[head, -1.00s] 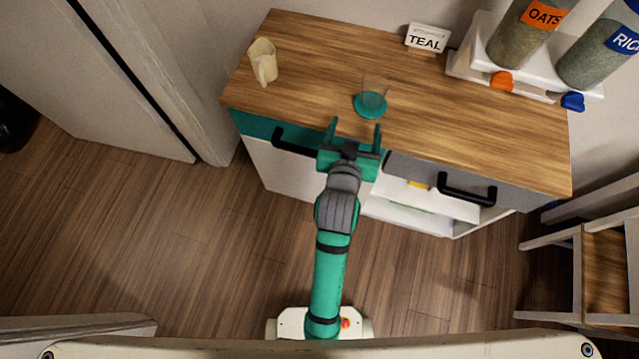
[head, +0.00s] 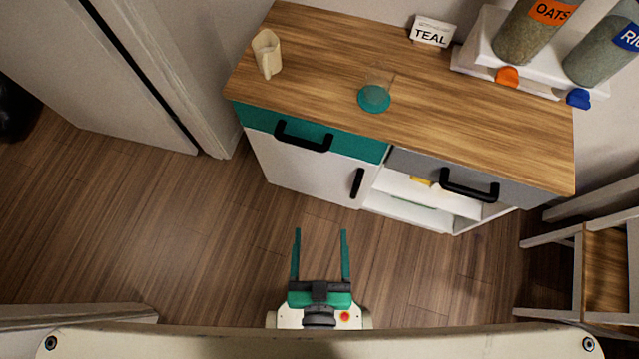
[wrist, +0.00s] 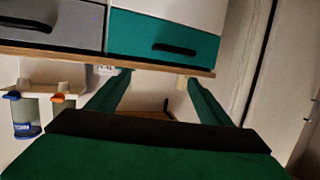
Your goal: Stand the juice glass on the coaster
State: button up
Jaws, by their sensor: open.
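A clear juice glass (head: 379,82) stands upright on the teal coaster (head: 374,99) on the wooden cabinet top, in the head view. My gripper (head: 320,232) is open and empty. It is well back from the cabinet, low in front of it, with its two teal fingers pointing toward the cabinet. In the wrist view my fingers (wrist: 158,84) are apart with nothing between them. Neither glass nor coaster can be made out in the wrist view.
On the wooden top (head: 470,135) stand a cream jug (head: 267,54), a TEAL sign (head: 431,31) and grain dispensers (head: 525,35). Below are a teal drawer (head: 305,132) and a grey drawer (head: 470,182). A wooden chair (head: 605,265) is at right. Open floor surrounds my gripper.

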jog(key=shift+v, duration=1.95)
jog(key=shift+a+r, duration=0.15)
jog(key=shift+r, duration=0.05)
